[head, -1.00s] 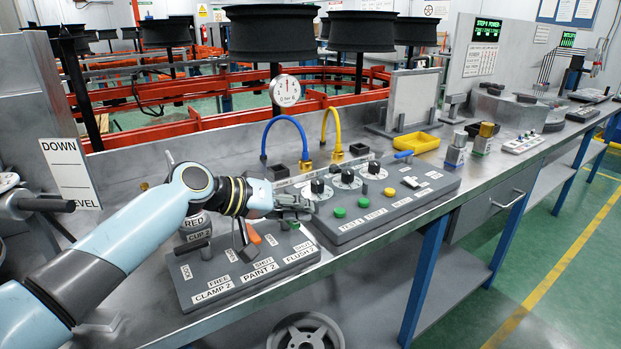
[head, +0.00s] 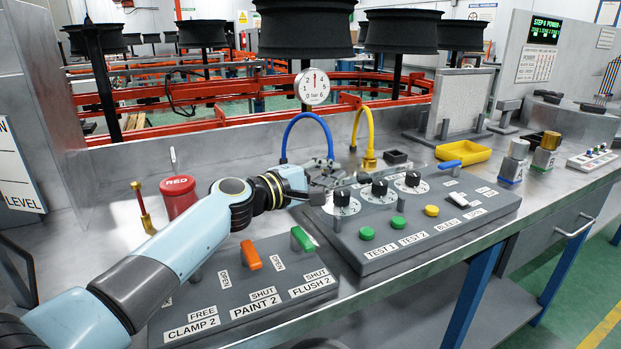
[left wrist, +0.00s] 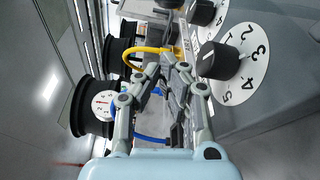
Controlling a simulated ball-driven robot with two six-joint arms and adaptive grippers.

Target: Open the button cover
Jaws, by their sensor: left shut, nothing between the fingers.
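The grey test panel (head: 440,222) carries green buttons, TEST 1 (head: 367,233) and TEST 2 (head: 398,222), a yellow button (head: 431,210), a white switch (head: 456,199) and black dials. I cannot make out which part is a button cover. My left gripper (head: 325,175) is shut and empty, just behind and left of the nearest dial (head: 341,197), by the panel's back left corner. In the left wrist view the left gripper (left wrist: 168,68) has its fingertips near the yellow hose, with a black dial (left wrist: 219,61) to their right. My right gripper is not in view.
A blue hose (head: 307,117) and a yellow hose (head: 370,145) rise behind the gripper, below a gauge (head: 313,87). A lever panel with an orange lever (head: 251,255) and green lever (head: 302,239) lies in front. A red RED cup (head: 178,197) stands left; a yellow tray (head: 463,152) lies right.

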